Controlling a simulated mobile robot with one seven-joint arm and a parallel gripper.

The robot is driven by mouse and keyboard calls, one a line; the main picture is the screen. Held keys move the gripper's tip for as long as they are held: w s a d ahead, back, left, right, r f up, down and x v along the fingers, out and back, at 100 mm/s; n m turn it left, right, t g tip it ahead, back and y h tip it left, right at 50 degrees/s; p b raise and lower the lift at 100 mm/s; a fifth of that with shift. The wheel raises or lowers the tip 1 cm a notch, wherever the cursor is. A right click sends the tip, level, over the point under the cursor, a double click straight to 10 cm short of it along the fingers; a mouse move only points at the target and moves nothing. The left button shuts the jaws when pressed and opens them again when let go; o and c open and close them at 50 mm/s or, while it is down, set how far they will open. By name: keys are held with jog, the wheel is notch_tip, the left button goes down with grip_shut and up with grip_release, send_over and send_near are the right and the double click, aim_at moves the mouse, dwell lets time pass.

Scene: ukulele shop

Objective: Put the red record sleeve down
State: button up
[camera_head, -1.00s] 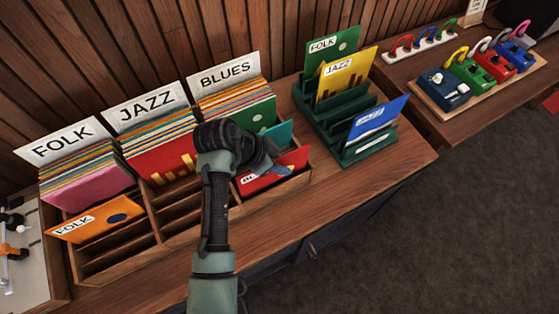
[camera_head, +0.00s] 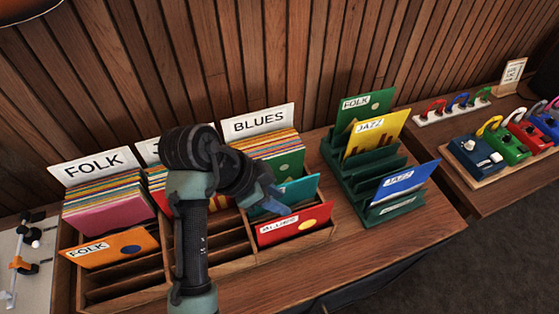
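The red record sleeve (camera_head: 293,226), labelled BLUES with a yellow oval, stands tilted in the front slot of the wooden rack's (camera_head: 235,254) right-hand column, under the BLUES sign. My gripper (camera_head: 272,204) points down just above the sleeve's top left edge, in front of a teal sleeve (camera_head: 299,188). It overlaps the edge region in the picture, and I cannot tell whether it touches. The fingers are small and seen from behind, so their opening is unclear. My arm hides most of the JAZZ sign and part of the middle column.
An orange FOLK sleeve (camera_head: 110,248) stands in the rack's left column. Front slots in the middle column look empty. A green stand (camera_head: 352,186) to the right holds green, yellow and blue sleeves. Bare counter (camera_head: 330,258) lies in front of it.

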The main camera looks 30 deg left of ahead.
jog(key=shift+s+a+r, duration=0.1)
jog(key=shift+r, duration=0.15)
jog(key=w+d+r+n+t+y, duration=0.1)
jog(key=w+d+r+t, duration=0.3)
jog(key=r, duration=0.5)
jog(key=w+d+r+n+t+y, duration=0.1)
jog(key=w+d+r+t, duration=0.15)
jog(key=w+r, duration=0.45)
jog(key=w+d+r+n+t+y, duration=0.1)
jog(key=w+d+r+t+y, duration=0.3)
jog(key=r, duration=0.6)
jog(key=s+d+r+n+t, duration=0.1)
jog(key=s+r+t, duration=0.3)
jog(key=r, duration=0.4)
jog(key=s+d+r+n+t+h, duration=0.1)
jog(key=s+d+r+t, duration=0.3)
jog(key=r, duration=0.5)
jog(key=s+d+r+n+t+h, duration=0.1)
jog(key=s+d+r+n+t, duration=0.1)
jog(key=s+r+t, duration=0.2)
jog(key=s+r, duration=0.3)
jog(key=r, duration=0.2)
jog(key=shift+s+d+r+n, duration=0.15)
jog(key=shift+s+r+n, duration=0.05)
jog(key=shift+s+n, duration=0.1)
jog(key=shift+f, duration=0.1)
